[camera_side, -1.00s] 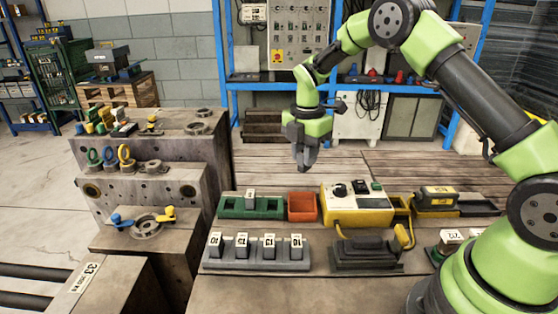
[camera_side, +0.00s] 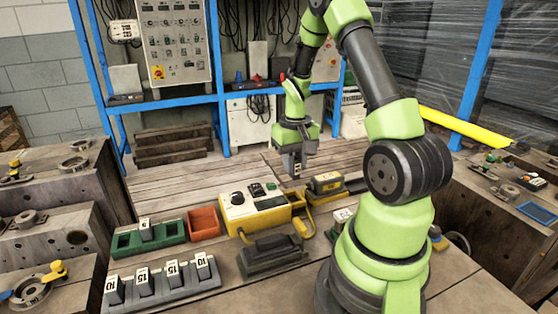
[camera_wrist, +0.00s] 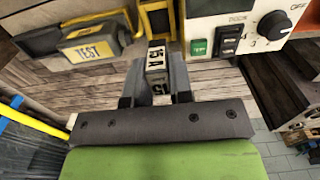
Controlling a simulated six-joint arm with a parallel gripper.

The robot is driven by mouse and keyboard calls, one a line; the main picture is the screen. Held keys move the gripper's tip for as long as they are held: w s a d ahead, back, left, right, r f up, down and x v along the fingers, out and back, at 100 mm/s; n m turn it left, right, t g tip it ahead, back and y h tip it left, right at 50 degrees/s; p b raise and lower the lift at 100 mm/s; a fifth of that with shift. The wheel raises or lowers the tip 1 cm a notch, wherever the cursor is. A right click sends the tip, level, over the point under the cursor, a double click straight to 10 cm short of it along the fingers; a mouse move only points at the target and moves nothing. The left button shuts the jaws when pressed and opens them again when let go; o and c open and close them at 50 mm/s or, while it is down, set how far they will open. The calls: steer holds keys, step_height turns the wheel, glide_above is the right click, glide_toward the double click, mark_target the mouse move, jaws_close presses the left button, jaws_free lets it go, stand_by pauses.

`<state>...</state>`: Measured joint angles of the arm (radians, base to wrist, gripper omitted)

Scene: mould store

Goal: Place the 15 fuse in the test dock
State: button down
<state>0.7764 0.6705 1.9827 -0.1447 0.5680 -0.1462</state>
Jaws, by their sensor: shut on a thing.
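My gripper (camera_side: 295,162) is shut on a fuse (camera_side: 295,174) and holds it in the air behind the yellow tester. In the wrist view the fuse (camera_wrist: 157,58) shows a 15 A label, between the fingertips (camera_wrist: 156,76). A yellow block marked TEST (camera_wrist: 88,52) lies at the upper left of the wrist view, apart from the fuse. In the side view this block (camera_side: 325,181) sits just in front of and below my gripper, right of the tester. Its label is too small to read there.
The yellow tester (camera_side: 254,212) stands left of the block. An orange bin (camera_side: 204,224), a green holder (camera_side: 165,239) with one fuse, and a grey rack (camera_side: 195,284) with several fuses lie further left. A dark unit (camera_side: 268,257) stands in front.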

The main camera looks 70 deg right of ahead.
steer(key=shift+f, duration=2.7)
steer(key=shift+f, duration=0.2)
steer(key=shift+f, duration=0.3)
steer(key=shift+f, duration=0.35)
steer(key=c, duration=0.9)
jaws_free()
steer(key=shift+c, duration=0.2)
steer(key=shift+r, duration=3.75)
